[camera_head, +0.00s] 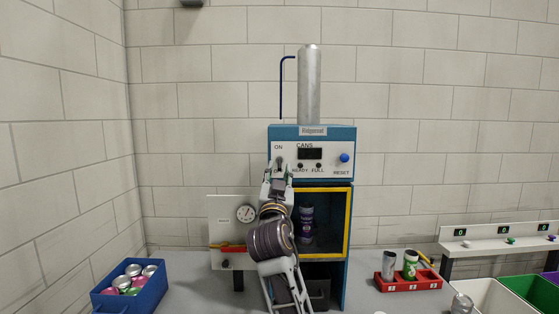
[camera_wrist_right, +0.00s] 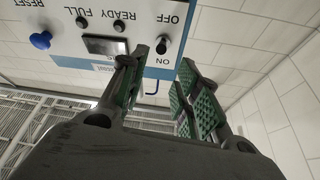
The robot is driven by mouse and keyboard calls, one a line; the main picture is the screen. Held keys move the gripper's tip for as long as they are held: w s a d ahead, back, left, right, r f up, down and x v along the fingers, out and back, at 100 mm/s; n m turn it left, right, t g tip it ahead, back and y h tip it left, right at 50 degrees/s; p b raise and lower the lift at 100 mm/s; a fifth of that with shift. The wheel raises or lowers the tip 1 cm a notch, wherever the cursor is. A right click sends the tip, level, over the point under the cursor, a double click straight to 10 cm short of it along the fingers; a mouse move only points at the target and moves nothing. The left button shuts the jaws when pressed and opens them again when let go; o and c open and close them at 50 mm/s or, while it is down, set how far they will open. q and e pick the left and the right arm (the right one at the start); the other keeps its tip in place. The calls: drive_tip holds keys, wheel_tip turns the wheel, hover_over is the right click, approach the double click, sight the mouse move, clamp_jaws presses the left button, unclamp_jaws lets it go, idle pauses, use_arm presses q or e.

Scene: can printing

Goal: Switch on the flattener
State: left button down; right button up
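The flattener (camera_head: 340,133) is a blue cabinet with a pale control panel and a tall grey cylinder on top. Its toggle switch (camera_wrist_right: 163,45) sits between the ON and OFF labels; in the head view it is at the panel's left side, just above my right gripper (camera_head: 278,172). In the wrist view the panel is upside down, and my right gripper (camera_wrist_right: 157,90) has its green-padded fingers apart, with the switch seen beyond the gap between them. I cannot tell whether it touches the switch or which way the lever points. My left gripper is not in view.
The panel also has a display, READY and FULL lamps and a blue reset button (camera_head: 345,158). A blue bin (camera_head: 133,301) of cans is at left; a red rack (camera_head: 408,284) holding cans is at right.

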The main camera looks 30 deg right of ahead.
sight(279, 165)
drive_tip(key=shift+p+x, duration=0.95)
drive_tip(key=shift+x, duration=2)
clamp_jaws()
